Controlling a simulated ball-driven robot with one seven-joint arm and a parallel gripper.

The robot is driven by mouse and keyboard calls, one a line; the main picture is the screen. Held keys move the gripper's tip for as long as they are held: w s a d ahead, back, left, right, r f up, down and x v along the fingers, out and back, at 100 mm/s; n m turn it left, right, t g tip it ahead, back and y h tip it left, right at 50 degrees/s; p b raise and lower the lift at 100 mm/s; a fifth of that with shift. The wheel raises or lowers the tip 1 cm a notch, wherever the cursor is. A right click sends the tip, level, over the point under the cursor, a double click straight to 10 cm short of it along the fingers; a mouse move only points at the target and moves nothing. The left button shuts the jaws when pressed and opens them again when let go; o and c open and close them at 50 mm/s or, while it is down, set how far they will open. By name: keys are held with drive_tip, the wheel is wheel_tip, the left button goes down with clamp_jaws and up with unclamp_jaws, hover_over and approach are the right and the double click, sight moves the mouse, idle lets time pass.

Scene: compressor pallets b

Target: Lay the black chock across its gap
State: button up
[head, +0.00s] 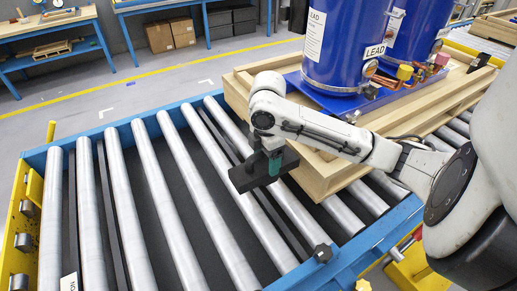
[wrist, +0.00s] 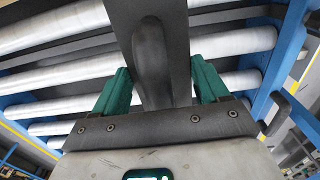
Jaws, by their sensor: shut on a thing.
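The black chock (head: 246,179) is a dark flat block with a raised rounded grip, held above the conveyor rollers just left of the wooden pallet. In the wrist view the chock (wrist: 178,20) runs up between the fingers, its grip (wrist: 150,55) between them. My gripper (head: 275,163) points down, its green fingers shut on the chock; the gripper (wrist: 160,75) also shows in the wrist view. Steel rollers (head: 165,185) with dark gaps between them lie below. The chock hides part of the rollers under it, and I cannot tell which gap is its own.
The wooden pallet (head: 322,172) carries blue tanks (head: 345,45) on the right. A yellow end piece (head: 25,225) stands left. Rollers left of the chock are clear.

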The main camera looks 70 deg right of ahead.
drive_tip(key=shift+d, duration=0.1)
idle(0.3)
drive_tip(key=shift+s+f, duration=0.1)
wheel_tip(320, 180, down, 7)
drive_tip(key=b, duration=0.6)
drive_tip(key=shift+f, duration=0.15)
drive_tip(key=shift+f+b, duration=1.7)
drive_tip(key=shift+f, duration=0.05)
drive_tip(key=o, duration=1.3)
wheel_tip(320, 180, up, 11)
drive_tip(key=shift+f+p, duration=0.1)
drive_tip(key=shift+p, duration=0.6)
